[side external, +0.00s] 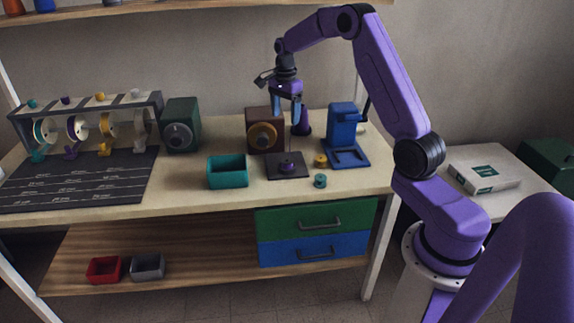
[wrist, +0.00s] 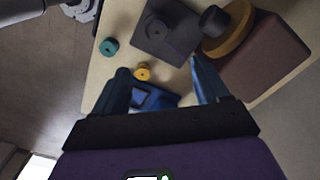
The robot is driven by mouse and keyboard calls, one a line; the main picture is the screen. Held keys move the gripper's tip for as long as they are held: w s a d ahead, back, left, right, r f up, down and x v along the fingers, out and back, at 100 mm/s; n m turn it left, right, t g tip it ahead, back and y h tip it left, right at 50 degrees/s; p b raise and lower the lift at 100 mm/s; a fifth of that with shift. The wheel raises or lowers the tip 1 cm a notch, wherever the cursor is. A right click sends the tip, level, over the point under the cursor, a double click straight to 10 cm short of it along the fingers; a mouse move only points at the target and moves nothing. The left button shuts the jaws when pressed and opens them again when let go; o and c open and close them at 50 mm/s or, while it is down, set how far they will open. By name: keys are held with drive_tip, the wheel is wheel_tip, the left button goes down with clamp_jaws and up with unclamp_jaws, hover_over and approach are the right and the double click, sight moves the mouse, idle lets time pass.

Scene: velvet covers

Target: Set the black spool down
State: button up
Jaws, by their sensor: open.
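My gripper (side external: 287,118) is open, its blue fingers pointing down above the bench near the brown box. In the wrist view its fingers (wrist: 159,67) are apart with nothing held between them. A small dark round piece (side external: 287,165) sits on a dark square plate (side external: 301,173) at the bench's front middle, below and in front of the gripper. It also shows in the wrist view (wrist: 157,29) on the plate (wrist: 179,41). I cannot tell whether this piece is the black spool; no other clearly black spool shows.
A yellow spool (side external: 320,161) and a teal spool (side external: 320,181) stand right of the plate. Around it are a teal bin (side external: 227,174), a brown box (side external: 254,114) with an orange wheel, and a blue press (side external: 341,120). A spool rack (side external: 90,106) stands left.

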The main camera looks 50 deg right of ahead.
hover_over(287, 160)
wheel_tip(287, 160, down, 11)
drive_tip(key=shift+w+a+f, duration=0.1)
drive_tip(key=shift+w+a, duration=0.05)
drive_tip(key=shift+s+f, duration=0.15)
drive_tip(key=shift+f, duration=1.3)
drive_tip(key=shift+s+f, duration=0.1)
drive_tip(key=shift+f, duration=1.35)
drive_tip(key=c, duration=1.2)
drive_tip(key=shift+r, duration=0.2)
